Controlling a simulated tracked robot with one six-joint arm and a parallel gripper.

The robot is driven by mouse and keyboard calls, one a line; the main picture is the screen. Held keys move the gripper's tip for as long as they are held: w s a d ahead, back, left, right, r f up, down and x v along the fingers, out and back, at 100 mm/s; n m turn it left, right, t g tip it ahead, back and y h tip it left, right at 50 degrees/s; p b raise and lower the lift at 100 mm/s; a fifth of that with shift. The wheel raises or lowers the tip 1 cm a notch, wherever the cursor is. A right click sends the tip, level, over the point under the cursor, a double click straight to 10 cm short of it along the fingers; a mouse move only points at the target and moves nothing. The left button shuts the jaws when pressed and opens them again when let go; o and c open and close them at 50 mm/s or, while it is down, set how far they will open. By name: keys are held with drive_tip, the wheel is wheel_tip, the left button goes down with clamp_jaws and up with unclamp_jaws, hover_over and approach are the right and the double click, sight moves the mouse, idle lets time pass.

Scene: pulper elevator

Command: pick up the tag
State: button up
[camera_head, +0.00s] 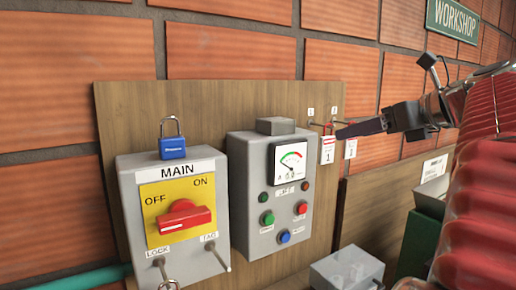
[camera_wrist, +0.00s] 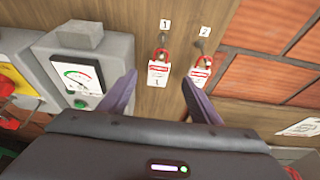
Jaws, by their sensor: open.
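Two white tags with red tops hang from hooks on the wooden board. The tag under label 1 (camera_wrist: 158,75) shows between my fingertips in the wrist view, and also in the head view (camera_head: 327,152). The tag under label 2 (camera_wrist: 201,73) hangs to its right, partly behind my right finger; it also shows in the head view (camera_head: 350,149). My gripper (camera_wrist: 159,79) is open and empty, its fingers pointing at the board. In the head view my gripper (camera_head: 345,131) is close to the tags, its dark finger overlapping their upper part. Contact cannot be told.
A grey meter box (camera_head: 268,190) with buttons stands out from the board left of the tags. Further left is the MAIN switch box (camera_head: 175,246) with a blue padlock (camera_head: 172,142) on top. Brick wall lies to the right. A grey box (camera_head: 346,270) sits below.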

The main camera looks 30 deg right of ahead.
sight(329, 141)
drive_tip(key=shift+x, duration=2.7)
drive_tip(key=shift+f, duration=0.1)
drive_tip(key=shift+f+x, duration=0.2)
drive_tip(key=shift+x, duration=2.4)
drive_tip(key=shift+s+a, duration=0.15)
drive_tip(key=shift+c, duration=0.5)
drive_tip(key=c, duration=1)
drive_tip(key=shift+r, duration=0.15)
